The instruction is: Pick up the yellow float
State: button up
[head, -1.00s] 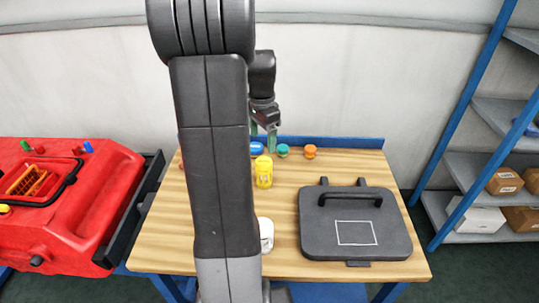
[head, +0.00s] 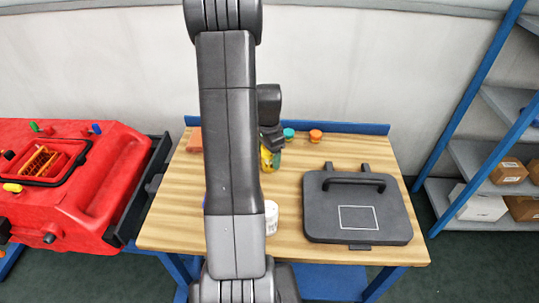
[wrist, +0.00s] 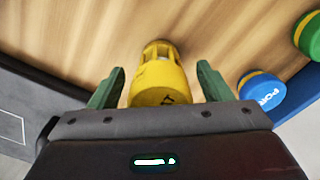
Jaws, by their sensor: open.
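The yellow float (head: 269,161) stands on the wooden table, partly hidden by my arm in the head view. In the wrist view the yellow float (wrist: 158,82) lies between the two green fingers, with a gap showing on each side. My gripper (wrist: 160,68) is open around it and holds nothing. In the head view my gripper (head: 271,146) is over the float, its fingers mostly hidden.
A blue-and-yellow piece (wrist: 262,91) and a green one (wrist: 308,36) are to the float's right in the wrist view. A red machine (head: 85,190) stands left.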

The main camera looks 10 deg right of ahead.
jog(key=shift+f, duration=0.4)
jog(key=c, duration=1.1)
